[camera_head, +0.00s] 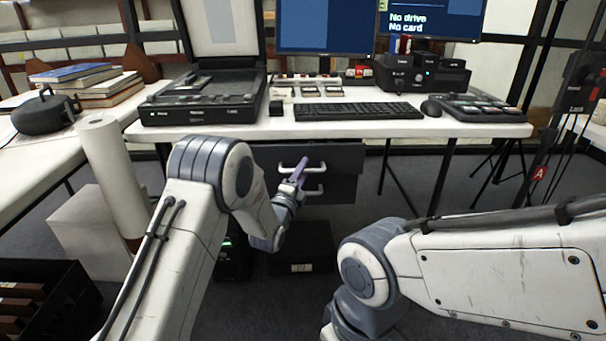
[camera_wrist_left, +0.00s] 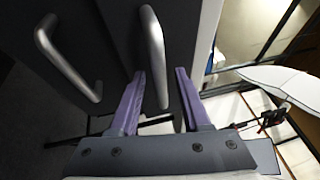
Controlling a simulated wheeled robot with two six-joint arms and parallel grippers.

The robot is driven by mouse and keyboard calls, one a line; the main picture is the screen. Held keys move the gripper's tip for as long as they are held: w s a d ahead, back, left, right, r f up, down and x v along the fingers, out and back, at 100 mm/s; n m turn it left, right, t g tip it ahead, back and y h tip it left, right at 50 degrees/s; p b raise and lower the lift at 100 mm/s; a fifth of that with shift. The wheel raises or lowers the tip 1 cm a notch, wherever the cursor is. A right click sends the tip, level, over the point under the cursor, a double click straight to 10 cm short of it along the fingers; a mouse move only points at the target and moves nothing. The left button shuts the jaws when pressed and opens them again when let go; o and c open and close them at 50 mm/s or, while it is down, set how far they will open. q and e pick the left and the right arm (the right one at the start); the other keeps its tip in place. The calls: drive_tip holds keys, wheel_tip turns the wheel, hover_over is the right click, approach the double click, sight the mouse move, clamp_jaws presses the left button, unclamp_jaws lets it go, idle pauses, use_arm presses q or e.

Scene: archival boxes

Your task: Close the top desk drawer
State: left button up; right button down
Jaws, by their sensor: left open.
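The dark desk drawers (camera_head: 342,160) hang under the white desk, with silver bar handles one above the other. The top drawer's handle (camera_head: 316,169) is partly behind my left gripper (camera_head: 298,172); the lower handle (camera_head: 314,192) is just below. In the left wrist view the view is turned sideways. There my left gripper (camera_wrist_left: 160,85) is open, its purple fingers on either side of the top handle's (camera_wrist_left: 153,50) near end. The lower handle (camera_wrist_left: 68,62) is to the left. How far the top drawer stands out is hard to tell. My right gripper is out of view.
The white desk top (camera_head: 330,121) bears a scanner (camera_head: 200,112), keyboard (camera_head: 358,111), mouse and monitors. A white paper roll (camera_head: 112,175) stands left of my left arm. A dark box (camera_head: 302,250) lies on the floor below the drawers. Floor right of the drawers looks clear.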

use_arm(q)
drive_tip(key=shift+w+d, duration=0.1)
drive_tip(key=shift+w, duration=0.15)
clamp_jaws()
idle(0.8)
idle(0.5)
